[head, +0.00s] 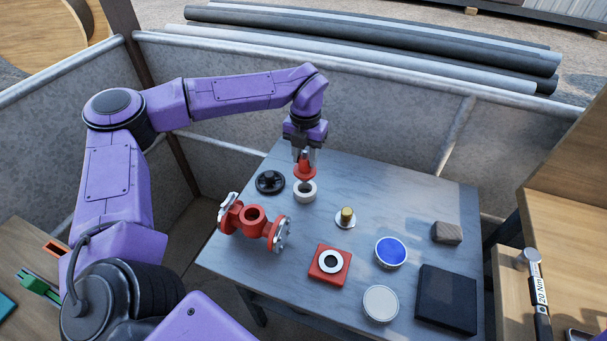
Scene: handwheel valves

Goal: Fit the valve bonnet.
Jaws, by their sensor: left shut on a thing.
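My left gripper (305,152) points down over the back left of the grey table and is shut on a red bonnet (304,169). The bonnet hangs upright just above a white ring-shaped holder (305,193); I cannot tell whether its lower end touches the holder. The red valve body (253,217) lies at the table's left edge, with flanges at both ends and its round top opening facing up. A black handwheel (270,182) lies behind it. A red square block with a white ring (329,263) sits near the front. My right gripper is not in view.
On the grey table (380,183) stand a brass piece on a white disc (346,215), a blue-topped round tin (390,251), a pale round tin (381,303), a wooden block (447,232) and a black pad (446,299). A torque wrench (540,293) lies on the right bench.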

